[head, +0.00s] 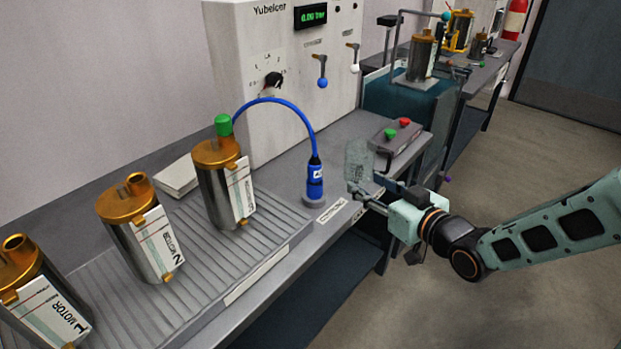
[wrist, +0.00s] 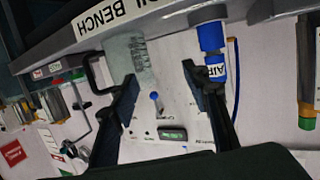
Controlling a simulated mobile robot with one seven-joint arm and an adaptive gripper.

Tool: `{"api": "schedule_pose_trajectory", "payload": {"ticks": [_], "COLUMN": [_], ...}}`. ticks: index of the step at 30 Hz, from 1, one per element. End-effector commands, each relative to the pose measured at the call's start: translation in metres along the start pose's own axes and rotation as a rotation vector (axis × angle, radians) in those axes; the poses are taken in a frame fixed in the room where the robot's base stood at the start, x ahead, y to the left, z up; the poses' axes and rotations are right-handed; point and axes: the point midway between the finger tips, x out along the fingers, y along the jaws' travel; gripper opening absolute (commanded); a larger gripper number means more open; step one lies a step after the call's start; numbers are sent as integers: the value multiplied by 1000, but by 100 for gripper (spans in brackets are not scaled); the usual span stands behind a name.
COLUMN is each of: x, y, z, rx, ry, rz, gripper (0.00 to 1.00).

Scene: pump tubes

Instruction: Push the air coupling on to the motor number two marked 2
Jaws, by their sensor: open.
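The air coupling (head: 315,183) is a blue cylinder with a white label, standing upright in a round grey holder at the bench's front edge. Its blue hose arcs back to the white panel. It also shows in the wrist view (wrist: 213,55), just beyond the right finger. Motor number two (head: 150,240) is a steel canister with a gold lid and an open port on top, standing tilted in the picture on the ribbed tray. My gripper (head: 366,192) is open and empty, to the right of the coupling and apart from it; it also shows in the wrist view (wrist: 160,78).
Motor one (head: 42,300) stands at left. Another canister (head: 222,185) with a green cap stands between motor two and the coupling. The white panel (head: 285,60) stands behind.

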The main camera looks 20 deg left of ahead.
Motion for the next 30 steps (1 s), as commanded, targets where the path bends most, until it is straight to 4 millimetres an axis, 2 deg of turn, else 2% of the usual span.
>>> {"api": "schedule_pose_trajectory", "payload": {"ticks": [1, 3, 6, 9, 11, 18, 26, 30], "x": [-2, -6, -13, -15, -11, 25, 46, 68], "y": [-17, -39, -59, -69, -72, -79, -82, -87], "z": [5, -4, -16, -24, -27, -35, -38, -40], "rx": [13, 7, 2, -5, -7, -8, -8, -6], "ry": [47, 112, 181, 220, 230, 231, 230, 230], "rz": [-40, -89, -131, -153, -159, -161, -159, -160], "gripper": [43, 43, 43, 43, 43, 43, 43, 43]}}
